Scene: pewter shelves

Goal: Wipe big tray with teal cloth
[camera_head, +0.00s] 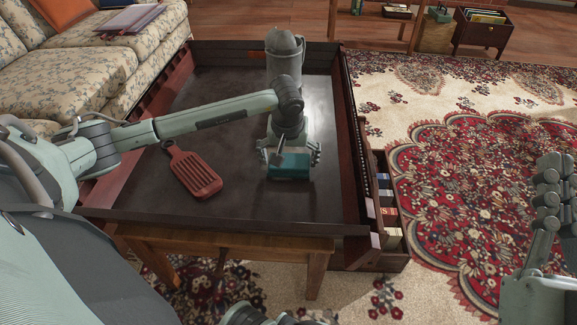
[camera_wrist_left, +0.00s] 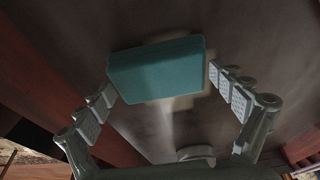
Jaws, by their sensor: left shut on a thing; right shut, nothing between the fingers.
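The big tray (camera_head: 235,200) is a dark, shallow wooden tray with raised reddish-brown walls, in the middle of the head view. The teal cloth (camera_head: 289,168) looks like a folded block and is over the right-hand part of the tray's floor. My left gripper (camera_head: 290,155) reaches down over the tray and is shut on the cloth. The left wrist view shows the cloth (camera_wrist_left: 157,70) between its fingers. I cannot tell whether the cloth touches the tray floor. My right gripper (camera_head: 552,185) is shut and empty at the right edge, away from the tray.
A reddish-brown slotted paddle (camera_head: 195,172) lies in the tray, left of the cloth. A wooden table (camera_head: 235,243) shows below the tray's near edge. A floral sofa (camera_head: 60,75) stands at the left. Open patterned rug (camera_head: 460,195) lies to the right.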

